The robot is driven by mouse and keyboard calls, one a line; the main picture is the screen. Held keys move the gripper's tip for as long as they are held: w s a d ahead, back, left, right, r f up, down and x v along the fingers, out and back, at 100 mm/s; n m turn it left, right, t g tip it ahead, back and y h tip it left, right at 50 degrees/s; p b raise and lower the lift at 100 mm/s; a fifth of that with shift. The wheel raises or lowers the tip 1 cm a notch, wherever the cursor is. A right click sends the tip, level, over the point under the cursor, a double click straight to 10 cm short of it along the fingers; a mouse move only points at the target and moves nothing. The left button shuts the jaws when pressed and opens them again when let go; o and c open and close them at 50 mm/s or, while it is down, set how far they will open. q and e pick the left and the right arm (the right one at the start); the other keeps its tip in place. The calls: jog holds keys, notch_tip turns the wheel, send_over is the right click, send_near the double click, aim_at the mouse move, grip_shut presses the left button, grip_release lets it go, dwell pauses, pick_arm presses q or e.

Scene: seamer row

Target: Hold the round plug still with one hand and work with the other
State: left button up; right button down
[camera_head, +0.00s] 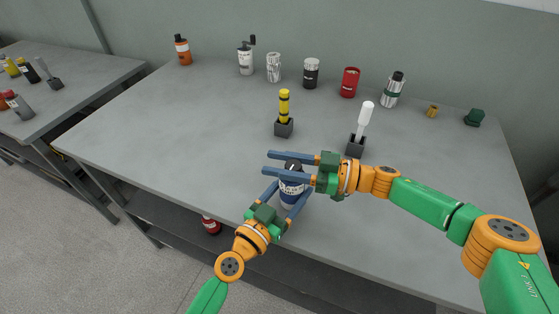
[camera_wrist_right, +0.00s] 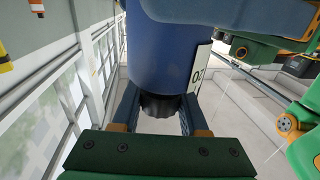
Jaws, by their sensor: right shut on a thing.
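My right gripper (camera_head: 289,166) comes in from the right and is shut on the plug, one finger on each side. My left gripper (camera_head: 291,190) comes from below left, with its fingers on both sides of the bottle's body, apparently gripping it. The bottle's base is partly hidden by the left gripper.
Behind the grippers stand a dark block with a yellow tool (camera_head: 284,128) and another with a white-handled tool (camera_head: 356,147). Several bottles and cans, including a red can (camera_head: 349,83), line the back of the table (camera_head: 170,130). The table's left part is clear.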

jog(key=shift+n+g, duration=0.3)
jog(key=shift+g, duration=0.2)
jog(key=shift+c, duration=2)
grip_release()
jog(key=shift+s, duration=0.1)
jog(key=s+d, duration=0.1)
jog(key=d, duration=1.1)
jog(key=shift+s, duration=0.2)
pick_arm(q)
jog(key=o, duration=1.5)
